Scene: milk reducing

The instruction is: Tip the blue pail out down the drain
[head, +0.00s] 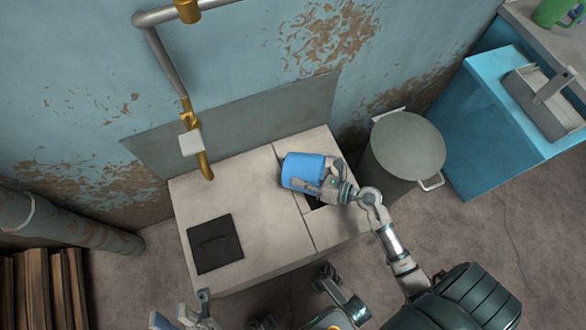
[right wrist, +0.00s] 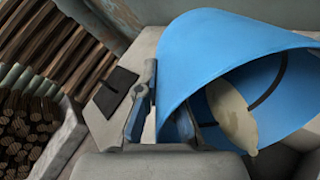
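The blue pail (head: 303,170) is tipped on its side above the pale counter block in the head view. My right gripper (head: 331,187) is shut on the wall at its rim. In the right wrist view the pail (right wrist: 215,45) has its mouth turned toward the camera, and a cream-coloured liquid (right wrist: 232,115) lies inside, tapering to a point near the lip. The dark drain opening (head: 314,201) in the block is partly hidden by the right gripper, just below the pail. My left gripper (head: 182,312) is open and empty at the bottom edge of the head view.
A black square cover (head: 215,243) lies on the block's left part. A brass tap (head: 205,165) hangs over the block's back. A grey lidded bin (head: 408,145) and a blue cabinet (head: 490,120) stand to the right. Stacked wood (head: 45,290) lies at lower left.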

